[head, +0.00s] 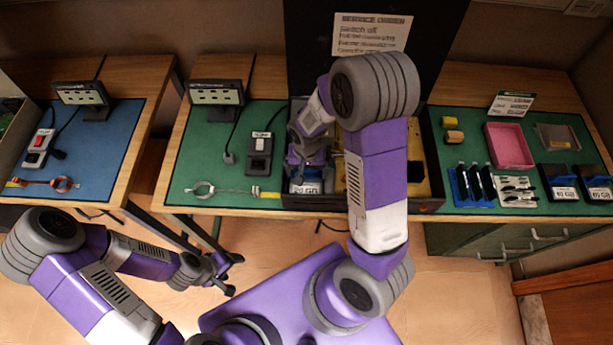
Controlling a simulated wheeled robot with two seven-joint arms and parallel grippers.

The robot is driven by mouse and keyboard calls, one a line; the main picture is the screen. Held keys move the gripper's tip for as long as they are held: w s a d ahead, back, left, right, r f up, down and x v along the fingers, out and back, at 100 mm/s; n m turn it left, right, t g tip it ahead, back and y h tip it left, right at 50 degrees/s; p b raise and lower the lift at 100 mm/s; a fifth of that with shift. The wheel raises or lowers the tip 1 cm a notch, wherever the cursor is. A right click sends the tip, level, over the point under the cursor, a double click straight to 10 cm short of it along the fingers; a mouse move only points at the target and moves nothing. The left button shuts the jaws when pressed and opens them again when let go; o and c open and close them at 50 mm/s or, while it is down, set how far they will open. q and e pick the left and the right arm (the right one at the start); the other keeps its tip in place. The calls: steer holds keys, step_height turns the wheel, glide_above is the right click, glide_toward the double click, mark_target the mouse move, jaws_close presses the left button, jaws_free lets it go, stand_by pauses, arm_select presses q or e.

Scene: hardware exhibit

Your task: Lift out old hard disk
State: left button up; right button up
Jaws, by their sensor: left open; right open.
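The open dark computer case (425,204) lies on the green mat of the middle table. A drive with a white label (306,188), which looks like the old hard disk, sits in the left part of the case. My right gripper (309,163) is open and directly above this drive, its fingers pointing down into the case. I cannot tell whether it touches the drive. My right arm hides much of the case's middle. My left gripper (226,275) is open and empty, low in front of the table, over the floor.

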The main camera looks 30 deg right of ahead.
steer(key=c, duration=0.7)
steer(key=shift+w, duration=0.1)
step_height(320, 180, up, 10)
steer(key=shift+r+p, duration=0.1)
steer(key=shift+p, duration=1.1)
